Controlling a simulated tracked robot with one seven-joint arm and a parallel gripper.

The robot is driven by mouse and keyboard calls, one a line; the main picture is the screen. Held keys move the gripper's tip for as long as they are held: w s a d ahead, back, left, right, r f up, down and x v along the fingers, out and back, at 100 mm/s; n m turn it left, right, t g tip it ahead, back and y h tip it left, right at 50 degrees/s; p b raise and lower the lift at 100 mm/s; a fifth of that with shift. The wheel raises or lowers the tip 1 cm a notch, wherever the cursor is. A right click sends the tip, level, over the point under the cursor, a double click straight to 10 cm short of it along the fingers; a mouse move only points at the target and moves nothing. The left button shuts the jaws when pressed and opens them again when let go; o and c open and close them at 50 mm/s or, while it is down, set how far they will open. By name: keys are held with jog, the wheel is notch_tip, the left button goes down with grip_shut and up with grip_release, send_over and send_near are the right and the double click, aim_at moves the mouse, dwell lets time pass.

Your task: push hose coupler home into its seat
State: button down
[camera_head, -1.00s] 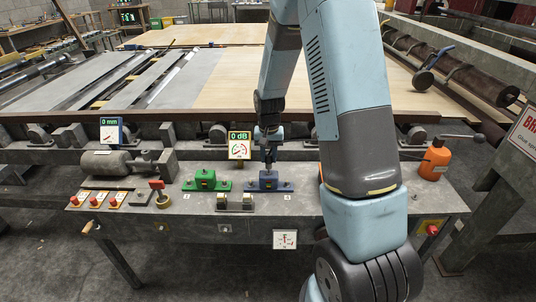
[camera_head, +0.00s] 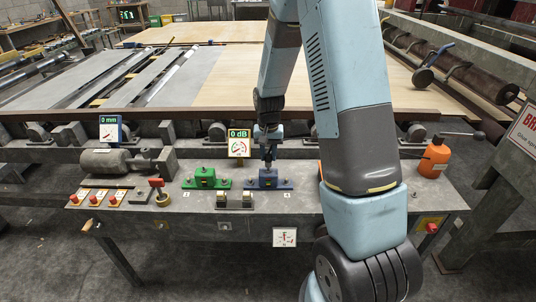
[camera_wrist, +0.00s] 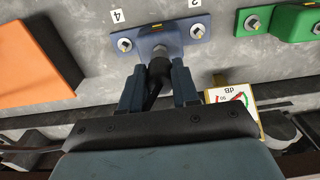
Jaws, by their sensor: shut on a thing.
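My gripper (camera_head: 268,163) points down over the blue seat block (camera_head: 268,183) on the metal bench. In the wrist view my gripper (camera_wrist: 160,88) is shut on a dark round hose coupler (camera_wrist: 159,66). The coupler's end meets the blue block (camera_wrist: 190,33), which is bolted down beside a label "4". How deep the coupler sits in the block cannot be told. The fingers hide part of the coupler.
A green block (camera_head: 205,178) is bolted to the left of the blue one. A dB gauge (camera_head: 239,143) stands behind them. An orange bottle (camera_head: 433,160) stands at the right. Red buttons (camera_head: 93,199) and a grey motor (camera_head: 110,162) are at the left.

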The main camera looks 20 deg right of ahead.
jog(key=shift+f, duration=1.15)
jog(key=c, duration=0.8)
grip_release()
jog(key=shift+o, duration=0.2)
notch_tip(320, 180, up, 14)
jog(key=shift+f, duration=0.1)
